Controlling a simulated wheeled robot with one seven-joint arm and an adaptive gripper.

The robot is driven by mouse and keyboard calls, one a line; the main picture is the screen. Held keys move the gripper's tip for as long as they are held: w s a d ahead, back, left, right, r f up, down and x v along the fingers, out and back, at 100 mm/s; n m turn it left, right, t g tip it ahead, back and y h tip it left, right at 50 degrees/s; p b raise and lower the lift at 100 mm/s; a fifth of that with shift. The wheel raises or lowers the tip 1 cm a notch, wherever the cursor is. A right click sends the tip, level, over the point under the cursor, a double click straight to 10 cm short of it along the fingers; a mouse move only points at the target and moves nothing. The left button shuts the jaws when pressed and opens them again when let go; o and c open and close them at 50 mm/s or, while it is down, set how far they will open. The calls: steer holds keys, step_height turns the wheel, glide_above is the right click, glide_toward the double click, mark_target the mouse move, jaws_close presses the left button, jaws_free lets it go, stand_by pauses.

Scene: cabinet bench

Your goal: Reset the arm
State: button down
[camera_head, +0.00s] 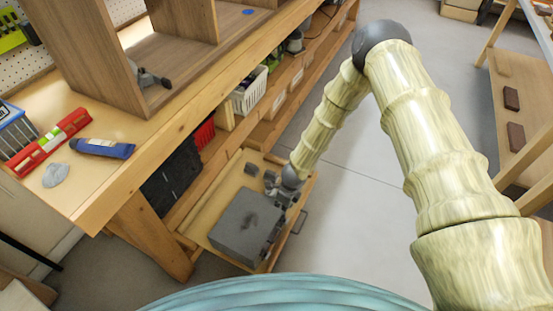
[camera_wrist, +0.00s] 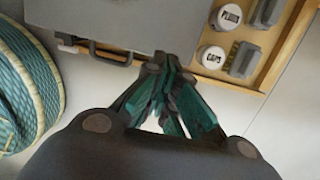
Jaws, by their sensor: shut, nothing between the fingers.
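My arm reaches down to the right of the bench, and my gripper (camera_head: 283,198) is low, over the front of a pulled-out drawer (camera_head: 216,243). In the wrist view my gripper (camera_wrist: 160,78) has its dark and teal fingers together, with nothing held. A grey box (camera_head: 240,226) lies in the drawer beside the gripper. The box (camera_wrist: 165,18) also shows in the wrist view just beyond the fingertips; I cannot tell whether they touch it.
The drawer also holds round white-topped containers (camera_wrist: 212,57) and grey blocks (camera_wrist: 244,60). The bench top (camera_head: 120,165) carries a blue tube (camera_head: 103,148), a red level (camera_head: 48,142) and a wooden cabinet (camera_head: 110,55). Floor (camera_head: 350,160) right of the drawer is clear. Another table (camera_head: 515,120) stands right.

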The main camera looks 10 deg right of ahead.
steer(key=s+d+r+n+p, duration=0.3)
steer(key=s+r+n, duration=0.3)
steer(key=s, duration=0.5)
steer(key=s+d+r+n+h+p, duration=0.1)
steer(key=s+d+r+n+p, duration=0.3)
steer(key=s+n, duration=0.6)
steer(key=s+d+r+n+g+p, duration=0.1)
steer(key=s+d+r+n+p, duration=0.2)
steer(key=s, duration=1.1)
step_height(320, 180, up, 6)
steer(key=d+n, duration=0.2)
steer(key=n, duration=0.3)
steer(key=shift+s+d+n+h+p, duration=0.25)
steer(key=shift+d+n+h+p, duration=0.05)
steer(key=shift+p, duration=0.05)
steer(key=shift+f, duration=0.1)
